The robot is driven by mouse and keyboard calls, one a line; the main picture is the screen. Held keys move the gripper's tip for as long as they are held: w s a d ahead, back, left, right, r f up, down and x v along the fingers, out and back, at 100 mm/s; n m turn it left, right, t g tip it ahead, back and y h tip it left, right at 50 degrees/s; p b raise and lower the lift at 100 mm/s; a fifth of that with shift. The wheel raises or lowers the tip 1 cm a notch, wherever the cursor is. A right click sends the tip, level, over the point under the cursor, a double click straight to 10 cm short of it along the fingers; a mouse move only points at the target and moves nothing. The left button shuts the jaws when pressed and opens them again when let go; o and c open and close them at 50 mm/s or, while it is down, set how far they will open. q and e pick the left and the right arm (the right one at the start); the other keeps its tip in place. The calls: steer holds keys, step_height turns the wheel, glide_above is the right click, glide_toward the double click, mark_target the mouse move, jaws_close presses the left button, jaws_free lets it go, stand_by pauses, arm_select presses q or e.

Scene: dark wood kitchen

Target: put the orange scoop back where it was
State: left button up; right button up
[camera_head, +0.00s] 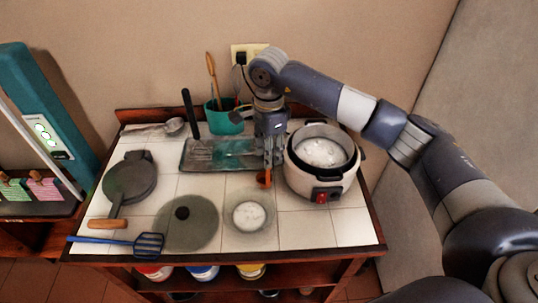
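The orange scoop (264,179) shows as a small orange patch just below the fingertips of my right gripper (273,158), left of the rice cooker (312,182). My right gripper points down and its fingers look close together on the scoop's upper part, which they mostly hide. Whether the scoop touches the table cannot be told. The cooker is open with white contents inside. A clear bowl (268,218) with white contents stands in front of the scoop. My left gripper is not in view.
A glass lid (200,236) lies left of the bowl. A greenish tray (200,155) and a teal utensil pot (222,121) are behind. A dark round pan (130,182) and a blue slotted turner (149,245) lie left. Bare tile (345,228) shows at front right.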

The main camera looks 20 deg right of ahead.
step_height(320, 180, up, 10)
steer(key=b, duration=0.2)
steer(key=shift+r+b, duration=0.25)
steer(key=shift+b, duration=0.05)
steer(key=shift+s, duration=0.1)
